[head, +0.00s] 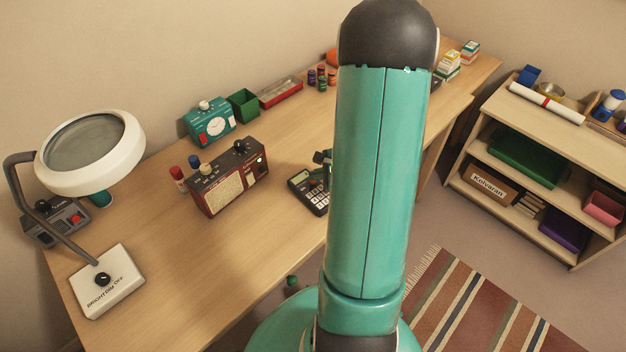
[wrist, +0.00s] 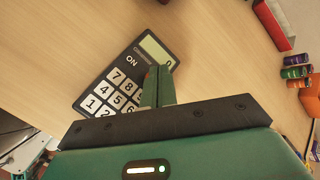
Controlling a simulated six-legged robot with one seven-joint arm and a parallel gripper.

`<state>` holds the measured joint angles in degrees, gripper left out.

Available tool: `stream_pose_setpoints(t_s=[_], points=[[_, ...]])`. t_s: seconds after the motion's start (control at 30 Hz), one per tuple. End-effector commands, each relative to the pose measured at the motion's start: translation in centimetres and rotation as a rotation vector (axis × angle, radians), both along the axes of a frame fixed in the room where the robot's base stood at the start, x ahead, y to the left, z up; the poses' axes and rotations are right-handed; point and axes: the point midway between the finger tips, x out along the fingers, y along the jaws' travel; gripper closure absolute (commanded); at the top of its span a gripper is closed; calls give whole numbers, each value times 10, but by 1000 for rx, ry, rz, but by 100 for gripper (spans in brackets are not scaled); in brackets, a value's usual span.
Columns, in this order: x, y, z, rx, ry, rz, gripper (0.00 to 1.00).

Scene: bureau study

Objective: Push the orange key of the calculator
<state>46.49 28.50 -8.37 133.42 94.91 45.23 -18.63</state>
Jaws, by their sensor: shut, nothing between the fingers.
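The calculator (head: 303,187) lies on the desk (head: 262,215), its right part hidden behind my arm in the head view. In the wrist view the calculator (wrist: 113,90) has a dark casing, a grey-green display, an ON label and pale number keys. In the head view only a small dark piece of the gripper shows beside my arm.
A brown radio (head: 230,178) stands left of the calculator, with small red and blue bottles beside it. A magnifier lamp (head: 104,283) is at the left. Bare desk surrounds the calculator.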

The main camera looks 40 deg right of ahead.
Motion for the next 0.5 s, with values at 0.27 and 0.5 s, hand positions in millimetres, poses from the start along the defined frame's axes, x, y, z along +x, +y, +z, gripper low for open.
stream_pose_setpoints(t_s=[0.27, 0.5], points=[[0, 0, 3, 1, 0, -1, 100], [1, 0, 16, -2, -2, 0, 100]])
